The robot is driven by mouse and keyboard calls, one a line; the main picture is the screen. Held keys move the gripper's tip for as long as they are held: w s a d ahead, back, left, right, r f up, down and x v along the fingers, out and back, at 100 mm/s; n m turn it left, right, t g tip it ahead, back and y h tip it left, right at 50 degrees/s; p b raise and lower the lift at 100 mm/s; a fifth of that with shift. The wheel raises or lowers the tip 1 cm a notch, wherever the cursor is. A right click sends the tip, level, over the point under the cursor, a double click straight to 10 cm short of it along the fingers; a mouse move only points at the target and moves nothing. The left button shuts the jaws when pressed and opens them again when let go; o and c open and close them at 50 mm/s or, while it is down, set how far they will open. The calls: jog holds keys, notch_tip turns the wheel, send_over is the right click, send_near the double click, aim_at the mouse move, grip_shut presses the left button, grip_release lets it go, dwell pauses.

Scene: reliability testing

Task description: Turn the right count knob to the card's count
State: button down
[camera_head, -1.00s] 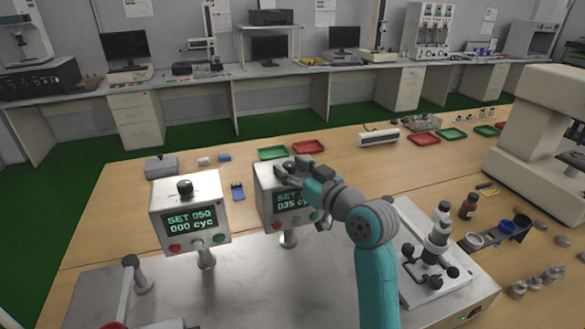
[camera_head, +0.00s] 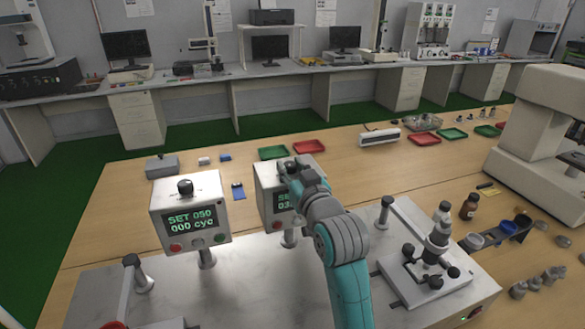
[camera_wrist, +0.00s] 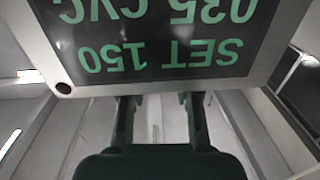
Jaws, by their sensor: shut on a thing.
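The right counter box (camera_head: 268,203) is a pale box on a post, with a dark knob on top. My gripper (camera_head: 289,168) is at the top of this box and shut on the right count knob, which it mostly hides. In the wrist view the box's display (camera_wrist: 160,30) appears upside down and reads SET 150 and 035 CYC. My gripper's two fingers (camera_wrist: 160,105) show below it, with the knob hidden there. The left counter box (camera_head: 190,220) reads SET 050 and 000 cyc, with its black knob (camera_head: 185,187) free on top. I cannot make out a readable count card.
A small blue-and-white item (camera_head: 238,190) lies between the boxes. A metal fixture (camera_head: 430,265) stands on the plate at right, near a brown bottle (camera_head: 469,206). Green (camera_head: 272,152) and red (camera_head: 308,147) trays lie behind. Bare wooden table (camera_head: 380,175) lies right of the boxes.

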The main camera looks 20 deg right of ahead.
jog(key=m+h, duration=0.1)
jog(key=h, duration=0.1)
jog(key=m+h, duration=0.2)
jog(key=m+g+h, duration=0.1)
jog(key=h, duration=0.1)
jog(key=shift+a+h, duration=0.4)
jog(key=shift+w+a+m+g+h, duration=0.1)
jog(key=shift+m+g+h, duration=0.7)
jog(key=shift+m+h, duration=0.5)
jog(key=shift+w+m+g+h, duration=0.1)
jog(key=shift+m+g+h, duration=0.8)
jog(key=shift+h, duration=0.7)
jog(key=shift+m, duration=0.3)
jog(key=c, duration=0.8)
grip_release()
jog(key=v, duration=1.2)
jog(key=shift+a+f, duration=0.1)
